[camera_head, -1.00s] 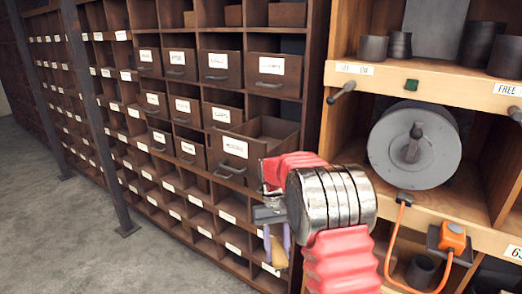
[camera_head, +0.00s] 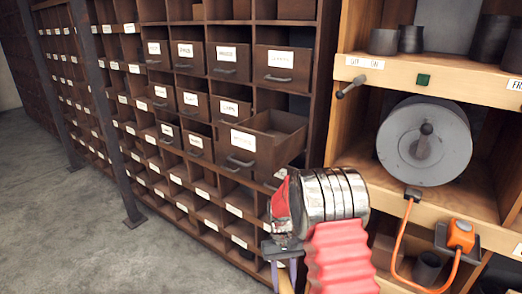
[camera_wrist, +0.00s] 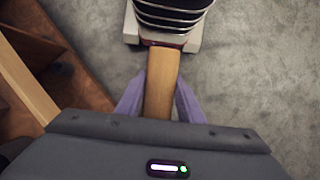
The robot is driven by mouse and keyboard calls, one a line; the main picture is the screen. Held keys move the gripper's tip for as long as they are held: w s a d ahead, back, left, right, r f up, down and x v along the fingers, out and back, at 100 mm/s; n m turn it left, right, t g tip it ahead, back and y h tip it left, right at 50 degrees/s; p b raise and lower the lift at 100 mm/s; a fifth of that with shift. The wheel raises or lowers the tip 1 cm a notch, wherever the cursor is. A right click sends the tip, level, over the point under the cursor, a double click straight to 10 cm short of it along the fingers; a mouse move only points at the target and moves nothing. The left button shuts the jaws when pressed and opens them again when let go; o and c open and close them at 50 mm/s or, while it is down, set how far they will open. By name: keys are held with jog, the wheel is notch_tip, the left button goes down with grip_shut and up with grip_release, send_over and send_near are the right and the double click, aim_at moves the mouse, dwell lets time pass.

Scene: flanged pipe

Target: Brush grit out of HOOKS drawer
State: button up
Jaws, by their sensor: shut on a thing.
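The HOOKS drawer (camera_head: 268,138) is pulled out of the dark wooden cabinet, its label hard to read. Part of its inside shows, but I cannot make out grit in it. My gripper (camera_head: 285,277) hangs in front of and below this drawer, apart from it, near the lower picture edge. Its two purple fingers are shut on a wooden handle (camera_wrist: 162,85), which I take for the brush. The brush's far end is not clear in the wrist view, where dark and shiny bands show beyond the handle.
Closed labelled drawers (camera_head: 287,70) and open compartments surround the drawer. To the right, a wooden shelf unit (camera_head: 440,80) holds a grey reel (camera_head: 424,142) and an orange plug with cable (camera_head: 460,236). A dark post (camera_head: 103,120) stands left. The concrete floor (camera_head: 60,230) at left is clear.

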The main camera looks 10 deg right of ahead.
jog(key=shift+a, duration=0.75)
